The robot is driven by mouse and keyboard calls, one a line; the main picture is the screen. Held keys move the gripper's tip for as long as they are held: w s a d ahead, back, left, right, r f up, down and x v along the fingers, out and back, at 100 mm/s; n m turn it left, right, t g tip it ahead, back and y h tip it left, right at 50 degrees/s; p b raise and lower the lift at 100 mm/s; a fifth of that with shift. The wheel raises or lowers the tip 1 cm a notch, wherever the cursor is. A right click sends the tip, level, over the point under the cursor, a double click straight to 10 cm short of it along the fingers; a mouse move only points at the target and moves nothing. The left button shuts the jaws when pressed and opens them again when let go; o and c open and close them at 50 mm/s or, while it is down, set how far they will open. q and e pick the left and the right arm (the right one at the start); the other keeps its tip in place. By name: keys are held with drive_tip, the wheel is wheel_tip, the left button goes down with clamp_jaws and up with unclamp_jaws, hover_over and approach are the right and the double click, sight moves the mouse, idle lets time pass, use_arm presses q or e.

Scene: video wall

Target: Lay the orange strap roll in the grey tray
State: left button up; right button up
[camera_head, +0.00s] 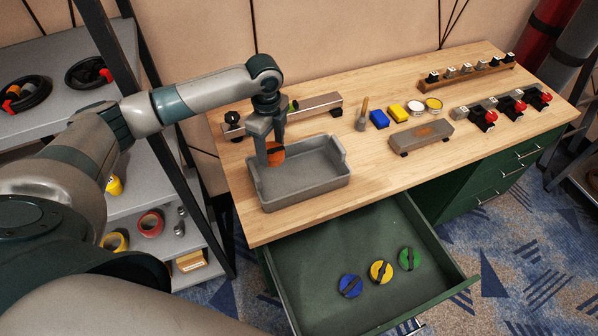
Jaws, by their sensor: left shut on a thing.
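The orange strap roll (276,155) is held between the fingers of my left gripper (267,158), which points down and is shut on it. The roll is over the left rear part of the grey tray (318,190). I cannot tell whether it touches the tray floor. The tray sits on the left end of the wooden workbench, and its visible floor is bare. A finger hides part of the roll. My right gripper is not in view.
The green drawer (350,250) stands open below the bench, with blue (349,286), yellow (381,271) and green (410,258) rolls in it. A metal rail (307,108) lies behind the tray. A grey block (421,136) and small items stand to the right. The bench's front right is clear.

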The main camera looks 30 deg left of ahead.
use_arm(q)
drive_tip(key=shift+d, duration=0.1)
drive_tip(key=shift+f, duration=0.1)
hover_over(276, 193)
wheel_tip(276, 193, down, 4)
drive_tip(key=shift+f, duration=0.25)
wheel_tip(276, 193, down, 9)
drive_tip(key=b, duration=0.8)
drive_tip(key=shift+w+r, duration=0.1)
drive_tip(key=shift+r, duration=0.05)
drive_tip(key=shift+f+b, duration=0.4)
drive_tip(key=shift+b, duration=0.05)
wheel_tip(276, 193, down, 4)
drive_tip(key=b, duration=0.4)
drive_tip(key=shift+r, duration=0.1)
